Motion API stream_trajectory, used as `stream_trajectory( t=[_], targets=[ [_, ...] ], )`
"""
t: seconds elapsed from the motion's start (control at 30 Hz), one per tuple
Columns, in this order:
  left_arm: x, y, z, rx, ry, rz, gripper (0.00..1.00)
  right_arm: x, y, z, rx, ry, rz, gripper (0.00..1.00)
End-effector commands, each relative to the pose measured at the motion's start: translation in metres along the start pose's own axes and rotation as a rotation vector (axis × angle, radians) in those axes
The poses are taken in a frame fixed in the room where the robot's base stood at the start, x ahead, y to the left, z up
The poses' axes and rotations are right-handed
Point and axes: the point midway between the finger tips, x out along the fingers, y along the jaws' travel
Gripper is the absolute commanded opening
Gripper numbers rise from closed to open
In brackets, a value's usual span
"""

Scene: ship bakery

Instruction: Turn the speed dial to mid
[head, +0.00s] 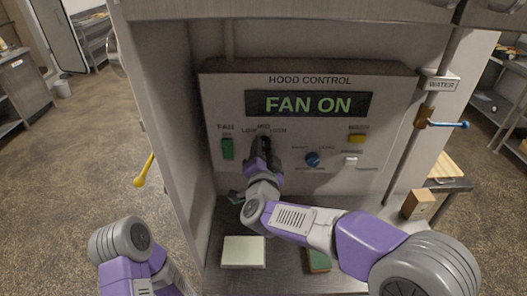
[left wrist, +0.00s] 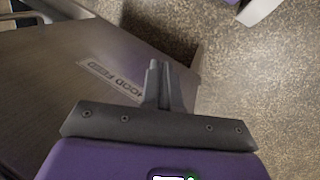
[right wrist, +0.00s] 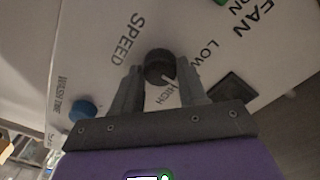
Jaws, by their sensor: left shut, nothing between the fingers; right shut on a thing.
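The hood control panel (head: 310,80) faces me, and its display (head: 308,104) reads "FAN ON". My right gripper (head: 263,150) is at the panel, below the LOW, MID and HIGH marks. It is shut on the dark round speed dial (right wrist: 158,64), with a finger on each side in the right wrist view. A pale pointer line on the dial slants to the lower right, between LOW and HIGH; MID is hidden there. In the head view my gripper covers most of the dial. My left gripper (left wrist: 157,80) is shut and empty, beside a grey surface lettered "HOOD FEED".
A green fan switch (head: 227,149) is left of the dial. A blue dial (head: 312,159), a yellow switch (head: 357,138) and a white button (head: 350,161) are to its right. A pale block (head: 244,252) lies on the shelf below. A blue-handled water valve (head: 448,124) is at right.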

Motion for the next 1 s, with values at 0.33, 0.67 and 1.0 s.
stream_trajectory(
  t=[0.33, 0.67, 1.0],
  targets=[
    [0.000, 0.000, 0.000, 0.000, 0.000, 0.000, 0.00, 0.000, 0.000, 0.000, -0.001, 0.000, 0.000, 0.67],
    [0.002, -0.001, 0.000, 0.000, 0.000, 0.000, 0.00, -0.022, -0.001, 0.000, -0.001, -0.001, -0.003, 0.67],
    [0.004, -0.001, 0.000, 0.000, 0.000, 0.000, 0.00, -0.071, 0.000, 0.000, -0.001, -0.001, -0.001, 0.67]
  ],
)
